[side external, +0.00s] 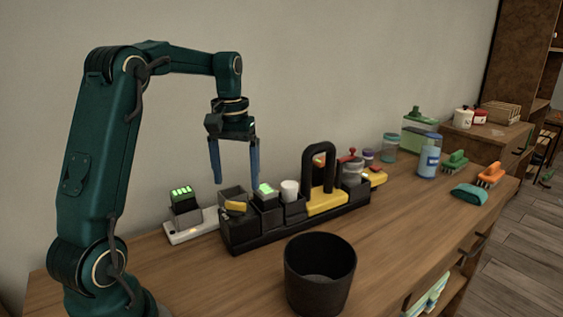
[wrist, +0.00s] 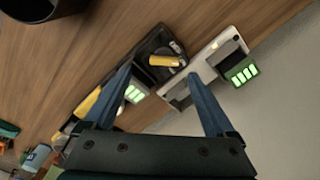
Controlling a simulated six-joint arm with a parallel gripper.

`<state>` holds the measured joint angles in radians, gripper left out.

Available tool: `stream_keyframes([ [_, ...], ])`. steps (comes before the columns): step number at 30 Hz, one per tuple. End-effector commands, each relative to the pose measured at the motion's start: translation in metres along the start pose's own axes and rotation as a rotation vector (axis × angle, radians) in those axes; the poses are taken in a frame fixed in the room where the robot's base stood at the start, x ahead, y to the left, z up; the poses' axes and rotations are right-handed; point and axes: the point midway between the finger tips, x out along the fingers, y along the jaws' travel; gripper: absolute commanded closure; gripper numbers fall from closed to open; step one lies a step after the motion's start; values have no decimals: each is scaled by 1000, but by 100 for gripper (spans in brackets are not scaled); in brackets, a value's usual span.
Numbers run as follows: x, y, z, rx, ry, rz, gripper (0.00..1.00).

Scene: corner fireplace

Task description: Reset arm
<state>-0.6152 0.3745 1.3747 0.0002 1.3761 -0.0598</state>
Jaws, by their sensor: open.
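My gripper (side external: 234,165) is open and empty, its two blue fingers pointing down above the left end of a black caddy (side external: 290,236) on the wooden counter. In the wrist view my gripper (wrist: 164,85) shows its fingers spread, with the caddy (wrist: 118,77) and a pale base (wrist: 204,64) beneath them. The arm is raised and bent over at the elbow, and the fingers touch nothing that I can see.
The caddy holds a yellow piece (side external: 236,207), a green-lit block (side external: 266,188), a white cylinder (side external: 289,190) and a black arched handle (side external: 318,160). A dark bin (side external: 319,290) stands in front. Brushes (side external: 490,174) and a blue bottle (side external: 428,161) are at right.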

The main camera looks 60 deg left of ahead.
Motion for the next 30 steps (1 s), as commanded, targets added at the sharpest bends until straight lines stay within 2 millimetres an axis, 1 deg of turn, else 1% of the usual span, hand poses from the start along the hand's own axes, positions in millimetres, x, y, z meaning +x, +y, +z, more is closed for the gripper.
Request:
stream_keyframes([
  [1,-10,8,2,26,32,3,10],
  [2,-16,13,5,44,47,5,10],
  [5,-35,33,25,120,99,14,10],
  [6,-42,40,36,156,123,20,10],
  [8,-50,51,54,213,160,30,10],
  [9,-54,57,66,249,184,38,10],
  [13,-61,71,105,364,261,67,10],
  [17,-58,77,143,475,335,103,10],
  [18,-55,78,154,509,357,115,10],
  [22,-40,76,184,601,416,151,10],
  [24,-30,74,195,634,437,165,10],
  [26,-21,73,201,650,445,170,10],
  [30,-7,70,205,658,441,167,10],
])
